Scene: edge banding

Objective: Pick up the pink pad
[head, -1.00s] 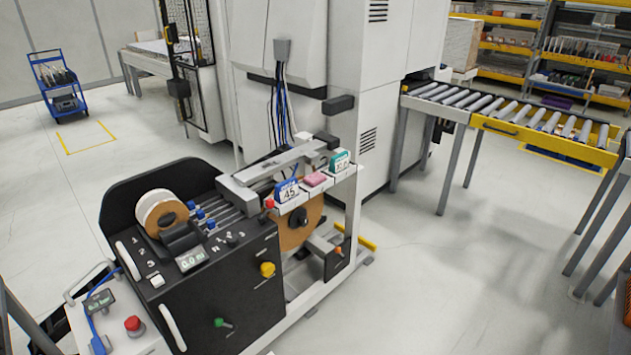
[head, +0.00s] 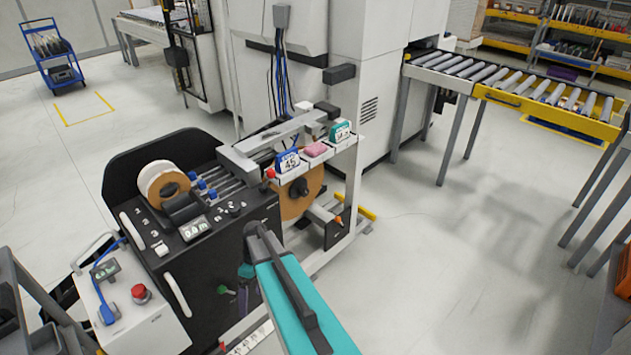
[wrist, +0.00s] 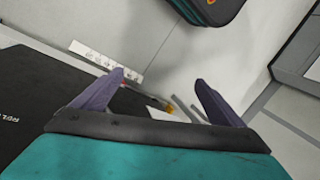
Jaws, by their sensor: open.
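The pink pad (head: 317,149) lies on a small white shelf at the right end of the edge banding machine in the head view. It sits between a blue-and-white box marked 45 (head: 288,162) and a teal-and-white box (head: 340,131). My teal arm reaches in from the bottom of the head view, in front of the machine and below the shelf. My gripper (wrist: 158,92) shows in the wrist view with its two purple fingers spread apart and nothing between them. The pad does not show in the wrist view.
The black machine panel (head: 205,262) with knobs and a tape roll (head: 163,184) stands left of my arm. A tall white cabinet (head: 372,70) rises behind the shelf. A roller conveyor (head: 520,95) is at the right.

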